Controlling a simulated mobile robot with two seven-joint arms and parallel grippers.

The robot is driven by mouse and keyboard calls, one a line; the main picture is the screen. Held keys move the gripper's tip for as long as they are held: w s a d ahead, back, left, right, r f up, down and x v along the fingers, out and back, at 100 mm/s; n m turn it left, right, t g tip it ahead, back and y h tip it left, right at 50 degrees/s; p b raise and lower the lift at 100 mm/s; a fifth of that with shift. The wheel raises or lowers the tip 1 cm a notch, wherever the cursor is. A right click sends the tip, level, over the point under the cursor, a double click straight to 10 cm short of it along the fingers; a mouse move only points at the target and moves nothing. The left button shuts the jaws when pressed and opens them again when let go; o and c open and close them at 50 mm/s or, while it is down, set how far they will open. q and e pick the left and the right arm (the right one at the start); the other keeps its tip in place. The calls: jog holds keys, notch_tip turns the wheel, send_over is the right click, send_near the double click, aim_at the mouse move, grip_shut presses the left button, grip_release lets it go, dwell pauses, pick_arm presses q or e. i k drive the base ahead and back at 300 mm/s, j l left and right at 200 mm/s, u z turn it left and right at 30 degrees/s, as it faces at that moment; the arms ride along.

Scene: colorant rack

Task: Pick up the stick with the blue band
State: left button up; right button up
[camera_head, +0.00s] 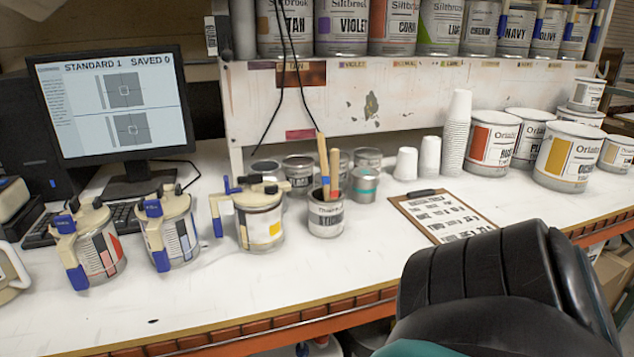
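A small labelled can (326,222) stands near the middle of the bench and holds a few wooden sticks upright. One stick (323,155) leans left and shows a dark blue band low down, near the can's rim. A stick beside it (335,166) shows a reddish band near the rim. A third stick (344,163) stands at the right, and I cannot make out its band. The lower ends of the sticks are hidden inside the can. Neither of my grippers is in view.
Lidded cans with blue clamps (258,228) stand left of the stick can, near a monitor (115,105). Small metal cans (299,172) stand behind it. A clipboard (442,215) lies to its right, with white cups (456,135) beyond.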

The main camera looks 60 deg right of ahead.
aim_at(325, 176)
jog(key=k+z, duration=0.1)
jog(key=z, duration=1.85)
jog(key=l+u, duration=0.35)
jog(key=k+l+u, duration=0.2)
jog(key=u, duration=0.2)
